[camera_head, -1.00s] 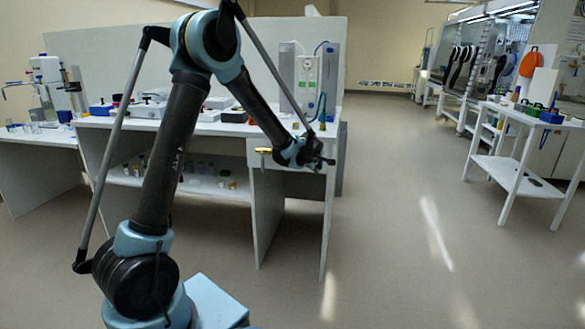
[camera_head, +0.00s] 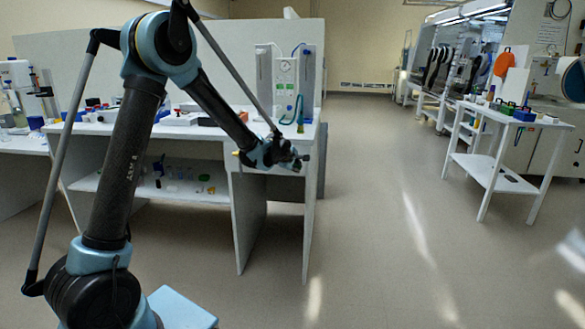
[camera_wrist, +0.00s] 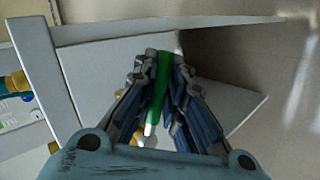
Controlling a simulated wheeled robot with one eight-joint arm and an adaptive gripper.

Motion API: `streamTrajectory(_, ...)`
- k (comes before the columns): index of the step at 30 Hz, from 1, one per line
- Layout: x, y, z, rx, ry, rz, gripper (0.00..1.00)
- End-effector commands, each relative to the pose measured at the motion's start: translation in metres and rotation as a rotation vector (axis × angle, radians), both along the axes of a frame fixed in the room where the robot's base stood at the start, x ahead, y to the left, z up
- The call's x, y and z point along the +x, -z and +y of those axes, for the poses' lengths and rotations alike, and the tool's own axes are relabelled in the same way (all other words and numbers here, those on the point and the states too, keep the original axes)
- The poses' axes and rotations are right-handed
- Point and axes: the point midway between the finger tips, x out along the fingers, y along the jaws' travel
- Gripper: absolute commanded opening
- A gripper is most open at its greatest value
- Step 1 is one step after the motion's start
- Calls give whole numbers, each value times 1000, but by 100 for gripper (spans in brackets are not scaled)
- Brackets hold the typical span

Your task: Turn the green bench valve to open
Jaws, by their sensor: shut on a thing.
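The green valve handle (camera_wrist: 162,80) is a slim green lever with a pale tip, seen in the wrist view between my fingers. My gripper (camera_wrist: 160,62) is shut on this handle, with a finger on each side. In the head view my gripper (camera_head: 298,162) is at the front edge of the white bench (camera_head: 303,205), near its right corner. The green handle cannot be made out there, and the valve body behind my fingers is hidden.
A small yellow fitting (camera_head: 236,153) sticks out from the bench front left of my gripper. A gauge panel (camera_head: 286,75) stands on the bench top. A white cart (camera_head: 493,168) stands to the right. The floor between bench and cart is clear.

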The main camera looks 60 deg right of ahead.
Motion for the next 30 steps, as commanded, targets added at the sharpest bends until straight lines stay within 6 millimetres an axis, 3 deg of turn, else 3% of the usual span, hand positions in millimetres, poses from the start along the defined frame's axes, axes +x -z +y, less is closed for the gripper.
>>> streamTrajectory(1, 2, 1, 3, 5, -2, -1, 0)
streamTrajectory(2, 2, 1, 3, 5, -2, -1, 18)
streamTrajectory(4, 2, 1, 3, 5, -2, -1, 32)
streamTrajectory(17, 0, -1, 2, 1, 0, -1, 32)
streamTrajectory(30, -6, -28, 36, 2, 1, -1, 32)
